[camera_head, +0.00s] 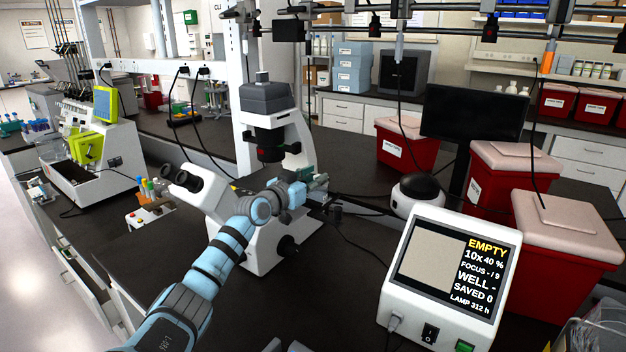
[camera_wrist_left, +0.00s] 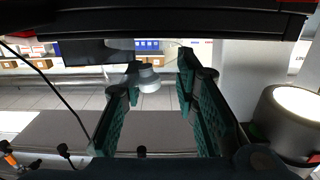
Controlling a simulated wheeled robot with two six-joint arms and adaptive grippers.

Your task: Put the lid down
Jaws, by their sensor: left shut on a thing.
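My left gripper (camera_head: 318,187) reaches in beside the white microscope (camera_head: 226,213), over its stage area and below the dark lamp head (camera_head: 267,110). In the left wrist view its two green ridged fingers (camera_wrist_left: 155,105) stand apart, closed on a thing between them. The lid does not stand out clearly in either view; what the fingers hold looks thin or see-through. I cannot tell whether it touches the stage. My right gripper is in neither view.
A white display unit (camera_head: 450,285) reading EMPTY stands at front right. Red bins with pale lids (camera_head: 565,235) stand behind it. A round black-topped device (camera_head: 418,192) and a dark monitor (camera_head: 472,114) are beyond the microscope. A small tube rack (camera_head: 152,200) is left.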

